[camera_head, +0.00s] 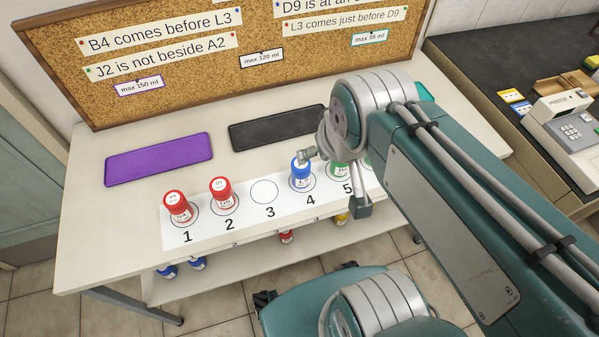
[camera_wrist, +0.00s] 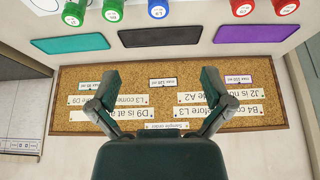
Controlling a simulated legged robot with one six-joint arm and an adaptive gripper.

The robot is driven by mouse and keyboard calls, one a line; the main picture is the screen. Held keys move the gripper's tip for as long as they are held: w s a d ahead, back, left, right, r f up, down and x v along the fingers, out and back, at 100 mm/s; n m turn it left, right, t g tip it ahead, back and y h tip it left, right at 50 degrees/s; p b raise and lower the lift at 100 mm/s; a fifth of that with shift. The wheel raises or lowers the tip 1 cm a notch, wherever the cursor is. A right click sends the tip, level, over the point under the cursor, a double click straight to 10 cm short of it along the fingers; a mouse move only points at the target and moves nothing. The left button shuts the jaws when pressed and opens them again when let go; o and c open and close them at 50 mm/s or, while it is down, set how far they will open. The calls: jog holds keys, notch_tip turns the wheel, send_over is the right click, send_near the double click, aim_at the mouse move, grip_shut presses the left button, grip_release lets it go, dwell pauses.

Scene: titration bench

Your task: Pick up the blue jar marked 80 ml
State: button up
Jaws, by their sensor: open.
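A blue-capped jar (camera_head: 302,176) stands upright on the circle marked 4 of the white numbered strip (camera_head: 225,236). The writing on its label is too small to read. It also shows at the top edge of the wrist view (camera_wrist: 157,10). Two more blue jars (camera_head: 166,271) (camera_head: 197,263) show partly on the lower shelf, their labels unreadable. My gripper (camera_wrist: 160,74) is open and empty, its fingers spread wide, and no jar is between them. In the head view my arm reaches over the right of the strip and partly hides the green jar.
Red jars (camera_head: 178,206) (camera_head: 223,193) stand on circles 1 and 2; circle 3 is bare. The green jar (camera_head: 339,173) stands close right of the blue one. Purple (camera_head: 160,158) and black (camera_head: 262,132) mats lie behind, before the corkboard (camera_head: 195,72). A teal mat (camera_wrist: 70,44) lies beside the black one.

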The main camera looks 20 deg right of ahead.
jog(key=w+f+g, duration=0.3)
jog(key=w+f, duration=0.3)
jog(key=w, duration=0.2)
jog(key=m+g, duration=0.1)
jog(key=g, duration=0.1)
send_over(301, 170)
jog(key=w, duration=0.2)
jog(key=f, duration=0.7)
jog(key=shift+s+d+f, duration=0.1)
jog(key=shift+d+f, duration=0.1)
jog(key=shift+d, duration=0.05)
jog(key=shift+f+m, duration=0.3)
jog(key=shift+f, duration=0.35)
notch_tip(301, 170, down, 10)
jog(key=shift+f, duration=0.1)
jog(key=c, duration=1.1)
